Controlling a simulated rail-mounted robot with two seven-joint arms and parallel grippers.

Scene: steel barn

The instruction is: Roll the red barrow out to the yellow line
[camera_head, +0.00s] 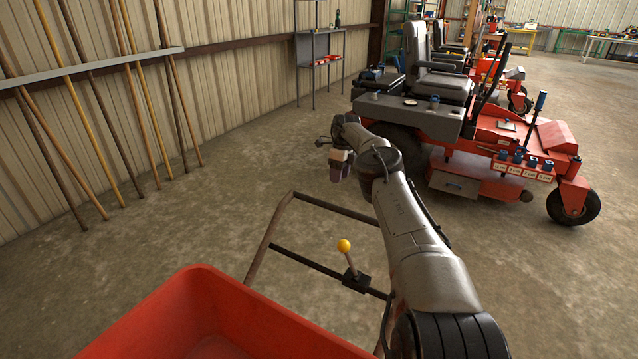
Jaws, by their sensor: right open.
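The red barrow (205,315) is at the bottom of the head view, with only part of its tub showing. Its brown tube handle frame (272,238) rises behind the tub, with a dark crossbar (305,262) and a lever topped by a yellow knob (344,245). My right arm comes in from the lower right. My right gripper (340,166) is open, beyond the top bar of the handle frame and apart from it in the picture. My arm hides the frame's right side. My left gripper is out of view. No yellow line shows on the floor.
A red riding mower (500,140) with a grey seat stands to the right, close beyond my right arm. Long wooden poles (85,125) lean on a wall rail at left. A grey shelf (322,62) stands at the back wall. The concrete floor between is clear.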

